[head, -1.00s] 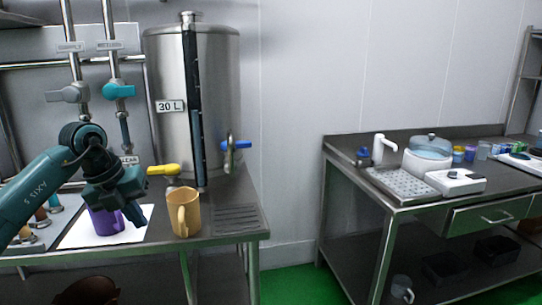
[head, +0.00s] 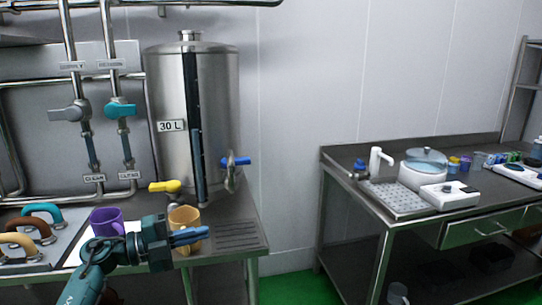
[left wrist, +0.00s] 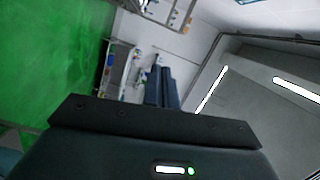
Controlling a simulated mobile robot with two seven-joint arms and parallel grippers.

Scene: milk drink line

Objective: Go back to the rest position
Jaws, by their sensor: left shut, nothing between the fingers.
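My left gripper (head: 190,235) is in front of the left counter at the bottom of the head view. Its fingers are together, empty, and point right. In the head view they overlap the lower part of the yellow-orange mug (head: 186,217). In the left wrist view the closed fingers (left wrist: 161,88) have nothing between them. A purple mug (head: 107,220) stands on a white sheet, left of the yellow-orange mug, partly hidden behind my left arm. My right gripper shows in neither view.
A steel 30 L tank (head: 195,110) stands at the back of the left counter, with a yellow-handled and a blue-handled tap (head: 236,161). Handled tools (head: 42,210) lie at the left. A second steel table (head: 345,160) stands at the right. Green floor lies between the tables.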

